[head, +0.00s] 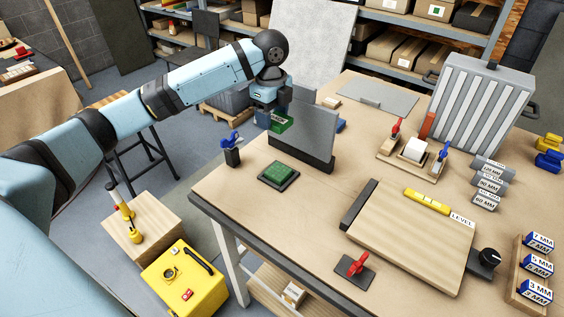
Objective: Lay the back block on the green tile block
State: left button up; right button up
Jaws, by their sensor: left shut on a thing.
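The green tile block (278,174) lies flat on the table, a green square with a dark rim, in front of the upright grey panel. My left gripper (272,106) is beyond and above it, near the panel's upper left edge. It is shut on a small green block with a pale marking (282,123), which I take to be the back block; its lettering is too small to read. This block is held apart from the green tile block, and the panel hides part of it. My right gripper is out of view.
The grey panel (309,135) stands upright in a dark base close to the held block. A dark holder with blue clamps (232,152) stands left of the tile block. A wooden board (415,235) lies to the right. Table (250,205) in front of the tile block is clear.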

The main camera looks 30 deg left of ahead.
pick_arm(q)
send_over(274, 168)
notch_tip(274, 168, down, 12)
jog(key=shift+s+r+p, duration=0.1)
jog(key=shift+r+p, duration=0.1)
jog(key=shift+p, duration=0.1)
jog(key=shift+f, duration=2.05)
jog(key=o, duration=0.9)
jog(key=shift+f, duration=0.15)
notch_tip(274, 168, up, 12)
jog(key=shift+r+b, duration=0.2)
jog(key=shift+b, duration=0.2)
jog(key=shift+f, duration=0.1)
